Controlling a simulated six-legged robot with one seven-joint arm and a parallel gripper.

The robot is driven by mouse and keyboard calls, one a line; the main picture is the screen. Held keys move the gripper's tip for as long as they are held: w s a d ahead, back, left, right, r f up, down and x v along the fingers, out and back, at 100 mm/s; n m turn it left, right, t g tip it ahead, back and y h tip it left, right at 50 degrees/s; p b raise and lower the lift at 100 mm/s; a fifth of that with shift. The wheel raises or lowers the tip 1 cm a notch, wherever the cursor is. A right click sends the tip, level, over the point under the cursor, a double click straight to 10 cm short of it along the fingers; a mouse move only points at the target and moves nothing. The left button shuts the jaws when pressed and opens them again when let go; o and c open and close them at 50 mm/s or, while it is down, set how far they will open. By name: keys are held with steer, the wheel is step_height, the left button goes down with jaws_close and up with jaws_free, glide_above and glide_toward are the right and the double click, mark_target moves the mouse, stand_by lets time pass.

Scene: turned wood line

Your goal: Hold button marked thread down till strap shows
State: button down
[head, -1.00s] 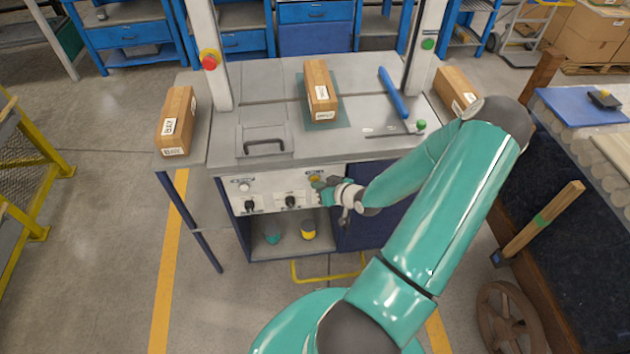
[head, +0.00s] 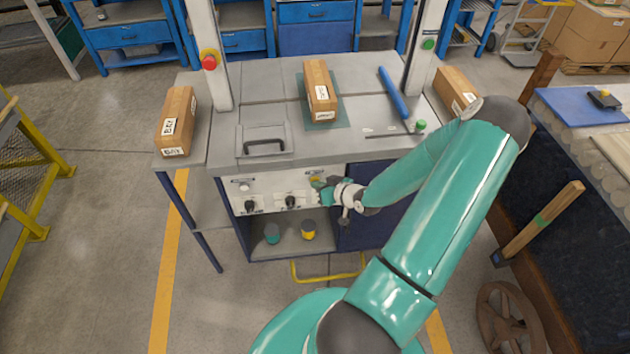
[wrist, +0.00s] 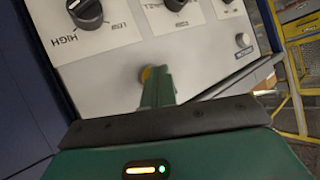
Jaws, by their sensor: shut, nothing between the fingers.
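The control panel (head: 270,190) is on the front of the strapping machine. My gripper (head: 322,192) is at the panel's right end, fingers shut with nothing between them. In the wrist view the fingertips (wrist: 157,85) are in front of a yellow button (wrist: 146,73) and partly hide it. I cannot tell whether they touch or press it, and its label is hidden. A silver button (wrist: 243,40) with a dark label too small to read is to the right. On the machine top, a long carton (head: 320,85) lies over a green mat, with labels showing.
Black knobs (head: 290,201) are close beside my gripper on the panel. A teal tin (head: 272,233) and a yellow tin (head: 308,230) stand on the shelf below. A yellow rail (head: 325,275) runs low in front. A red stop button (head: 209,62) is on the left post.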

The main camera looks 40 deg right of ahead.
steer(key=shift+s+a, duration=0.1)
steer(key=shift+s, duration=0.05)
steer(key=shift+s+a, duration=0.35)
steer(key=shift+s, duration=0.15)
stand_by(0.3)
steer(key=shift+s+a, duration=0.7)
steer(key=shift+s, duration=0.35)
steer(key=shift+s+a, duration=0.7)
steer(key=shift+s, duration=0.35)
